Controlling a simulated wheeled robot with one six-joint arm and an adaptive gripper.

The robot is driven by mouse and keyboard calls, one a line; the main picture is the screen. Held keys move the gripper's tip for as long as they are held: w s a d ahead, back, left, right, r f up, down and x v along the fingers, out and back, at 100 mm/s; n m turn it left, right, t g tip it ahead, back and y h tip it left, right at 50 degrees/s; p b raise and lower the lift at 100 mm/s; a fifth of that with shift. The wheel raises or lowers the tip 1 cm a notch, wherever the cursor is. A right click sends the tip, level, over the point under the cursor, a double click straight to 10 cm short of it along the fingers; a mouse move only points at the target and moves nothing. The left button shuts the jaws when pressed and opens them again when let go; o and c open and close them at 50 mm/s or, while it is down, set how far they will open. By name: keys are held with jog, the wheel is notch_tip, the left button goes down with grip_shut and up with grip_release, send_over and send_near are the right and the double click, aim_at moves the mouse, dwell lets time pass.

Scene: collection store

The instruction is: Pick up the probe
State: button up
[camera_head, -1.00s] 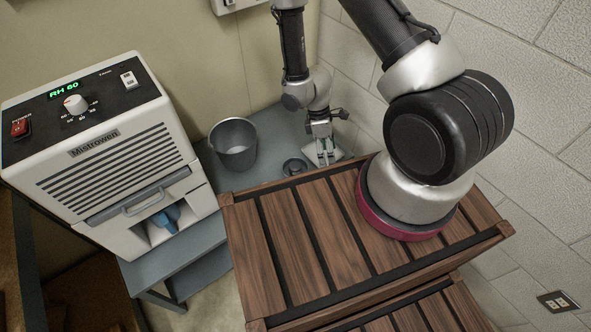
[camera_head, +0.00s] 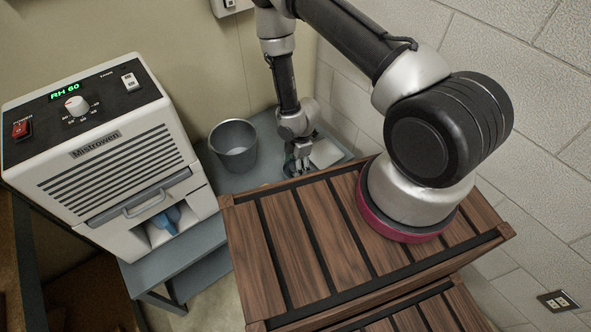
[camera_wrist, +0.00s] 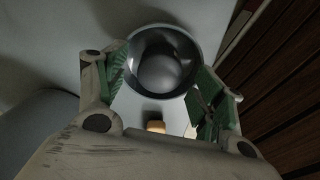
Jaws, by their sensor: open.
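A small round dark grey piece (camera_head: 288,171) stands on the grey bench beyond the wooden crate, and I cannot tell for sure that it is the probe. In the wrist view it is a dark round cup-like shape (camera_wrist: 163,62) with a rounded, shiny middle. My gripper (camera_head: 297,166) points down over it and covers most of it in the head view. Its green-padded fingers are open, one on each side of the round piece in the wrist view. I cannot tell whether they touch it. A small tan piece (camera_wrist: 155,126) shows nearer the palm; its nature is unclear.
A grey bucket (camera_head: 234,148) stands left of my gripper. A flat white item (camera_head: 326,153) lies just right of it. The slatted wooden crate (camera_head: 285,245) is in front. A white dehumidifier (camera_head: 110,150) stands left, and a block wall closes the right side.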

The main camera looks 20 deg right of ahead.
jog(key=shift+f, duration=0.1)
jog(key=shift+c, duration=0.4)
jog(key=c, duration=1.1)
